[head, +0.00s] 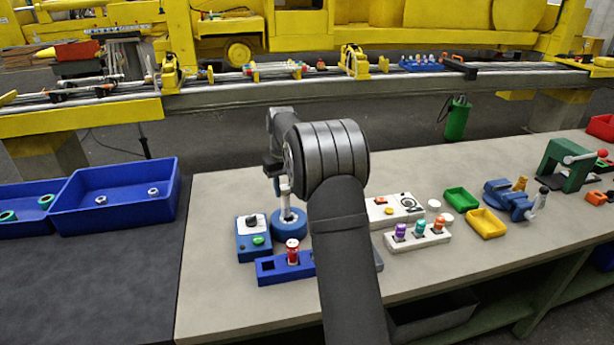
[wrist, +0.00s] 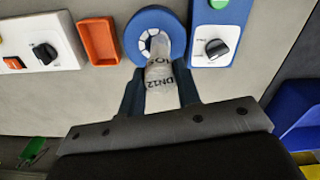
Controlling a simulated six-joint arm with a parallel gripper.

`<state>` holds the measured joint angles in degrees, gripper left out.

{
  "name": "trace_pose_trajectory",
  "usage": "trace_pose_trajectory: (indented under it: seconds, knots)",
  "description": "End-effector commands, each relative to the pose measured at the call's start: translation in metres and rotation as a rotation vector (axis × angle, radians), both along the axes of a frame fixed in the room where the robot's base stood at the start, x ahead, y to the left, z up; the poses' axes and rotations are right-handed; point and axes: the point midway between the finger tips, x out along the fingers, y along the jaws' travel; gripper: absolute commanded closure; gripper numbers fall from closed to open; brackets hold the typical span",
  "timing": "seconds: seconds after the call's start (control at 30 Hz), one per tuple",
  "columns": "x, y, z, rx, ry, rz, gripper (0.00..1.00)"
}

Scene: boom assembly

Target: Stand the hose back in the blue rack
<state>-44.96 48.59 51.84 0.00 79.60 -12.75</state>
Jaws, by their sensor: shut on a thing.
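A pale hose piece with dark lettering (wrist: 160,72) is between the two fingers of my gripper (wrist: 160,92), which is shut on it. In the head view my gripper (head: 283,184) holds it upright over a round blue fixture (head: 289,226). The wrist view shows the fixture as a blue ring (wrist: 137,22) with a pale centre; the hose end overlaps it, and I cannot tell whether it is seated or just above. The blue rack (head: 270,271) stands nearer the front edge, with a red-capped piece (head: 292,250) upright in it. My arm hides the rack's right part.
A blue control box (head: 253,240) is left of the fixture. An orange tray (wrist: 99,42) lies beside the fixture in the wrist view. A white control box (head: 388,209), a pale rack with coloured pieces (head: 417,241), green and yellow trays and a vise stand to the right.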

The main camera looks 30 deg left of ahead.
Motion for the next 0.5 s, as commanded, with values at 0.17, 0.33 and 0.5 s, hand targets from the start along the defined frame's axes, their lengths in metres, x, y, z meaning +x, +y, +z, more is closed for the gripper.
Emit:
trace_pose_trajectory:
  seconds: [0.17, 0.33, 0.5]
  knots:
    - [-0.05, -0.007, 0.013, 0.003, -0.002, 0.004, 0.92]
    - [-0.102, -0.023, 0.02, 0.002, -0.001, 0.004, 0.92]
    - [-0.141, -0.04, 0.022, 0.002, -0.001, 0.003, 0.92]
